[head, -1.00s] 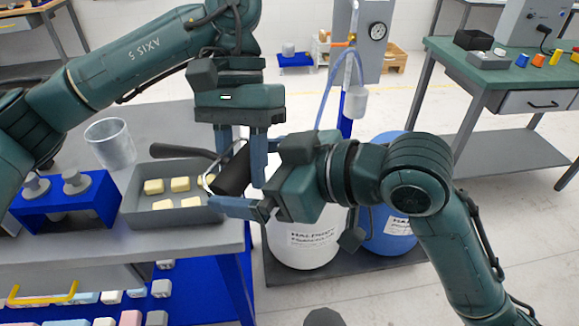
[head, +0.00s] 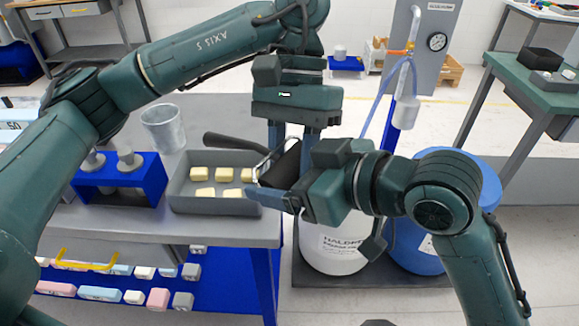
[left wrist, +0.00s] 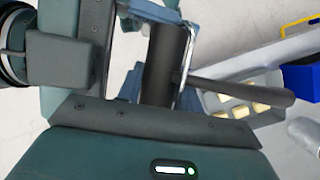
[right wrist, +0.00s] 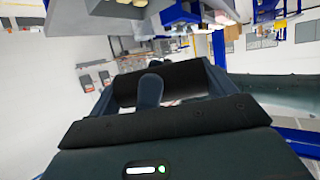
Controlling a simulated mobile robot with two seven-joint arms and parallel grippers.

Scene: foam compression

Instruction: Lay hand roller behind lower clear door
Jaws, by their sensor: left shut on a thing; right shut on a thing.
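The hand roller, a black cylinder (head: 280,168) with a wire frame and dark handle (head: 230,142), is held in the air at the right end of the grey bench. My left gripper (head: 291,148) points down and is shut on the roller. My right gripper (head: 276,184) reaches in from the right and is also shut on it. The roller's barrel shows between the fingers in the left wrist view (left wrist: 165,62) and lies across the fingers in the right wrist view (right wrist: 185,82). I cannot make out a clear door in any view.
A grey tray (head: 215,207) of yellowish blocks sits on the bench (head: 140,222), beside a blue stand (head: 118,190) and a clear beaker (head: 163,128). White (head: 335,250) and blue (head: 415,250) drums stand right of the bench. A green table (head: 525,85) is at the right.

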